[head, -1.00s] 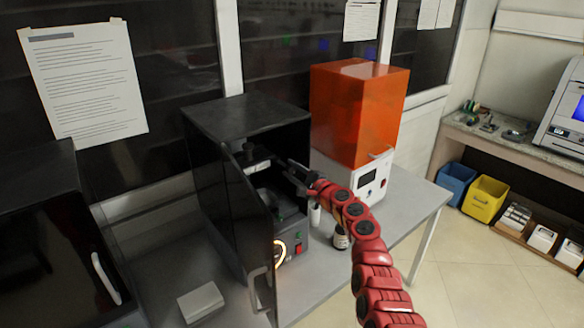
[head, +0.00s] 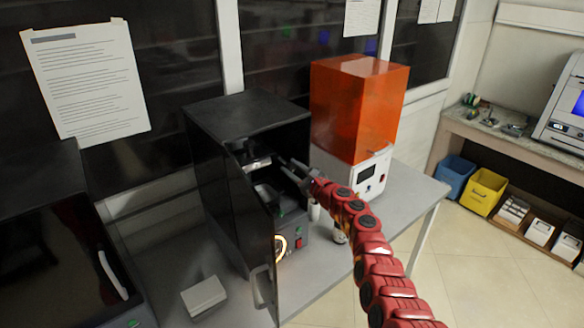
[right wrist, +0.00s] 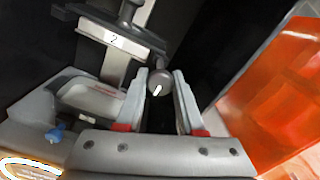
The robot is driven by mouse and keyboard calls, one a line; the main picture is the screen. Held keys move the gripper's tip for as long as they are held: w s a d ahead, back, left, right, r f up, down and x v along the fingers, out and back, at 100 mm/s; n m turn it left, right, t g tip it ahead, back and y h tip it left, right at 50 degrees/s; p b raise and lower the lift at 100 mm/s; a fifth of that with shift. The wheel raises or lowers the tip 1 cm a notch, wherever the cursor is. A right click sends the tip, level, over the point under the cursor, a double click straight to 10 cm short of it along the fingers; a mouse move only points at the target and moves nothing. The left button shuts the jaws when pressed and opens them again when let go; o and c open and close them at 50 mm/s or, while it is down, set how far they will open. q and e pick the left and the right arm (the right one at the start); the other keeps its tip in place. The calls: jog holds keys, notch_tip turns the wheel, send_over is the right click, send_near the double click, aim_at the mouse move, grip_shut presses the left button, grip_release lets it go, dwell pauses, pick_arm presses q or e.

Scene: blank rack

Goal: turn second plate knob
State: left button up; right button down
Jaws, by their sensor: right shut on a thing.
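The second plate's label, reading 2 (right wrist: 115,38), shows in the right wrist view on a dark plate (right wrist: 86,28) inside the black cabinet. A round dark grey knob (right wrist: 157,79) with a short white line, tilted slightly right of upright, sits beside the plate. My right gripper (right wrist: 161,77) is shut on this knob, one finger on each side. In the head view my right gripper (head: 289,166) reaches into the open front of the black cabinet (head: 243,118). The knob is too small and covered to make out there. My left gripper is out of view.
The cabinet's black door (head: 252,220) stands open left of my arm. An orange-hooded machine (head: 358,105) stands close on the right. A small bottle (head: 340,236) is partly behind my arm. A white box (head: 203,297) lies on the table.

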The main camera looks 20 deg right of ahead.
aim_at(294, 168)
jog(key=shift+f, duration=0.15)
dwell(0.3)
jog(key=c, duration=0.6)
grip_release()
jog(key=shift+o, duration=0.2)
jog(key=shift+s+d+p, duration=0.25)
jog(key=shift+s+p, duration=0.25)
jog(key=shift+s, duration=0.05)
jog(key=v, duration=0.1)
jog(key=p+v, duration=0.1)
jog(key=v, duration=0.1)
jog(key=p+v, duration=0.1)
jog(key=v, duration=0.1)
jog(key=shift+r, duration=0.25)
jog(key=b+v, duration=0.2)
jog(key=v, duration=0.9)
jog(key=shift+s+f, duration=0.15)
jog(key=shift+f, duration=0.05)
